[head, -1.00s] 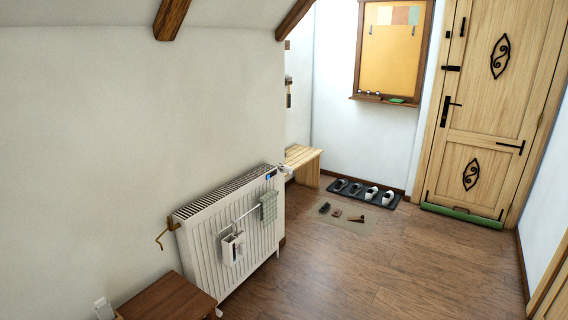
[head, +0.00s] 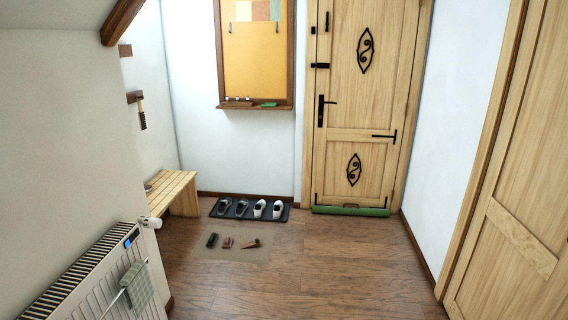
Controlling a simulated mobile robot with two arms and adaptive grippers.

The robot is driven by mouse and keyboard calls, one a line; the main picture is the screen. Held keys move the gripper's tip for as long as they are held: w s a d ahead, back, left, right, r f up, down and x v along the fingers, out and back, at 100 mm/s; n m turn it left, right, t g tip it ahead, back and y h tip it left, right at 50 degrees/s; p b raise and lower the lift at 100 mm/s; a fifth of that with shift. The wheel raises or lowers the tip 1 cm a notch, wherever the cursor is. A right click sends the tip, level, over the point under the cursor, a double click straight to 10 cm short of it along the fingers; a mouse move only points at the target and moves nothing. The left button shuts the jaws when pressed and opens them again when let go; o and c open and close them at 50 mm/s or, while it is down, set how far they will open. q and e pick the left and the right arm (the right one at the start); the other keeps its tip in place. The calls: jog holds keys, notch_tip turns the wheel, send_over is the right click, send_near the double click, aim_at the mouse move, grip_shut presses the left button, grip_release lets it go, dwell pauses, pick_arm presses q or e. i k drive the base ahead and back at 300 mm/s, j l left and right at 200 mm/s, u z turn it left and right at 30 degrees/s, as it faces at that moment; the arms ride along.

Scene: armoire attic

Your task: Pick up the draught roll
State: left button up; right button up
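The draught roll (head: 350,211) is a long green roll. It lies on the floor along the foot of the closed wooden door (head: 363,110), at the back of the room. Its whole length shows, with nothing in front of it. Neither of my grippers is in the head view.
A white radiator (head: 90,285) with a hanging cloth stands at the lower left. A wooden bench (head: 172,191), a dark shoe tray (head: 214,208) and a flat mat (head: 205,254) with small items lie ahead. The floor (head: 340,260) before the door is clear.

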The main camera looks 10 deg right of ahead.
aim_at(343, 211)
jog(key=i+l+z, duration=0.25)
jog(key=i, duration=1)
jog(key=i+j+z, duration=0.25)
jog(key=i, duration=1)
jog(key=l, duration=0.1)
